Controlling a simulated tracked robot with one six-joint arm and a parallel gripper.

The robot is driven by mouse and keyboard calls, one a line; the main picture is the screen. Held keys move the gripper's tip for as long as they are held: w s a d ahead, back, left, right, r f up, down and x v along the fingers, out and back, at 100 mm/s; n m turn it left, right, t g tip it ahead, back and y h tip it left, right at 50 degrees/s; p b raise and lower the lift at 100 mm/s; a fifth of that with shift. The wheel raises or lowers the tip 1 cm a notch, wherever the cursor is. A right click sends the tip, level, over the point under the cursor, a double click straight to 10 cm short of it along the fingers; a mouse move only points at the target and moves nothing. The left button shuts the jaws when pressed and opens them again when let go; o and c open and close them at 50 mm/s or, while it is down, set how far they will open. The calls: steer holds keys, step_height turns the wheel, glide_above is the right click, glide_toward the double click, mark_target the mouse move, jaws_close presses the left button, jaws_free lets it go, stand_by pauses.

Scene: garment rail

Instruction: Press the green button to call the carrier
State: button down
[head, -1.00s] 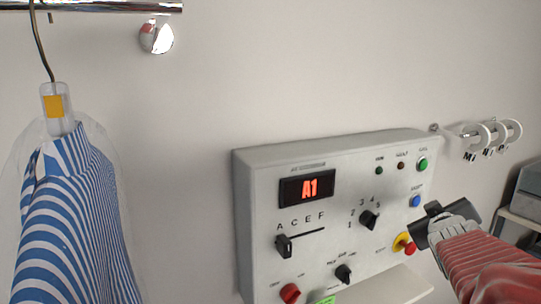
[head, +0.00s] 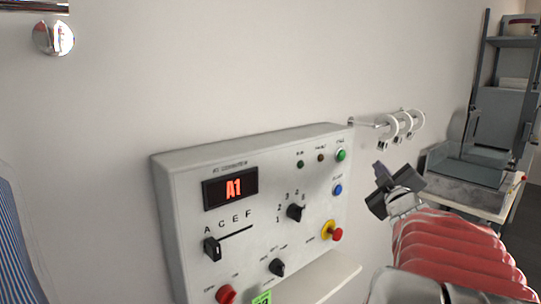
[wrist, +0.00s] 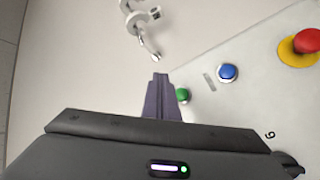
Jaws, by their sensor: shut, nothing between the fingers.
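The green button (head: 341,155) sits at the upper right corner of the grey control panel (head: 185,158). It also shows in the wrist view (wrist: 182,95), just right of my fingertips and partly hidden by them. My gripper (head: 380,170) is shut and empty, to the right of the panel and apart from it in the head view. In the wrist view, my closed fingers (wrist: 158,80) point up towards the wall beside the button. I cannot tell the gap in depth. The panel's display (head: 231,188) reads A1.
A blue button (head: 338,190) and a red stop knob on yellow (head: 335,234) lie below the green one. A wall rail with white rings (head: 392,124) is behind, to the right. A grey shelf unit (head: 500,100) stands far right. Striped cloth (head: 15,245) hangs at left.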

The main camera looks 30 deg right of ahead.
mark_target(341, 156)
steer(key=w, duration=0.8)
steer(key=shift+a, duration=0.4)
steer(key=shift+w, duration=0.2)
stand_by(1.6)
steer(key=shift+w, duration=0.3)
